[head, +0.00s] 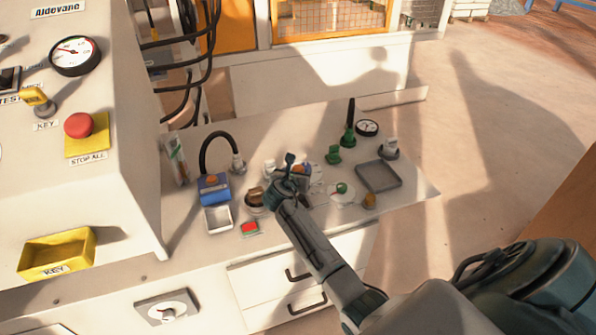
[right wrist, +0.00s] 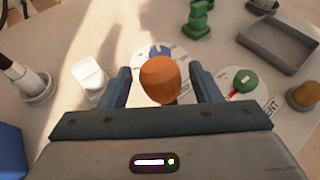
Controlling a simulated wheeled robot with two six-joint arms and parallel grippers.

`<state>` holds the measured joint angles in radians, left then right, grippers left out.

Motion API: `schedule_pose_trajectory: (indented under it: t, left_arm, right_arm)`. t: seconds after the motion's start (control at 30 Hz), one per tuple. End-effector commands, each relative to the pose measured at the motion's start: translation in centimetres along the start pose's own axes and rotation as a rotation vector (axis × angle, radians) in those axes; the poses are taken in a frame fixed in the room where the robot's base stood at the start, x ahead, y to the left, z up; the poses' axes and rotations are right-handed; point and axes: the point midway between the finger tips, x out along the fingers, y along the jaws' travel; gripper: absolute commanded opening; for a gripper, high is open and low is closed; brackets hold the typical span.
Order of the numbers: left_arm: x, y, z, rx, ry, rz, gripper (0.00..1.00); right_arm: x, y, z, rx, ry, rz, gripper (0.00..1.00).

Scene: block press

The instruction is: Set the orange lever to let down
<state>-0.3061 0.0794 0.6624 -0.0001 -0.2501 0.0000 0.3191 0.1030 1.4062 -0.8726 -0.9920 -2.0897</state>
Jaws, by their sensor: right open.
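The orange lever's rounded knob (right wrist: 160,80) stands between the two fingers of my right gripper (right wrist: 164,84) in the right wrist view. The fingers are apart, with visible gaps on both sides of the knob. A round white dial plate with a blue sector (right wrist: 160,53) lies behind the knob. The lever's lower part is hidden by the gripper body. In the head view my right gripper (head: 290,177) is over the middle of the bench panel and largely covers the lever. My left gripper is in neither view.
A green-knobbed dial (right wrist: 243,82) and a yellow-brown knob (right wrist: 303,96) stand right of the gripper. A white switch (right wrist: 90,78) stands to its left. A grey tray (head: 379,177), a blue box (head: 214,189) and a red button (head: 249,227) are also on the bench.

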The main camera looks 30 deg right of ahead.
Motion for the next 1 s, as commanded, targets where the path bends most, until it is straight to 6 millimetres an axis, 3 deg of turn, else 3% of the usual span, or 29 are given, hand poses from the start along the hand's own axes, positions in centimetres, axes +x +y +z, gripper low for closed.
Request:
schedule_pose_trajectory:
  t: [0.13, 0.4, 0.47, 0.7, 1.0]
  left_arm:
    - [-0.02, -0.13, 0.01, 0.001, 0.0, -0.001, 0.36]
    - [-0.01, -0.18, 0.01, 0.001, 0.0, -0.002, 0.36]
    - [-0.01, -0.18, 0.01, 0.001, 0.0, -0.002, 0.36]
    - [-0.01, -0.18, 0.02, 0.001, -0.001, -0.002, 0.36]
    - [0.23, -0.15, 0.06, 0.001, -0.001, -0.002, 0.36]
  right_arm:
    - [1.0, -0.04, -0.02, 0.001, 0.001, -0.001, 0.57]
    - [1.17, -0.04, -0.03, 0.002, 0.001, 0.0, 0.57]
    - [1.16, -0.04, -0.03, 0.001, 0.001, 0.0, 0.5]
    - [1.14, -0.04, -0.04, 0.001, 0.001, 0.0, 0.02]
    - [0.85, -0.24, -0.15, 0.014, -0.021, 0.006, 0.0]
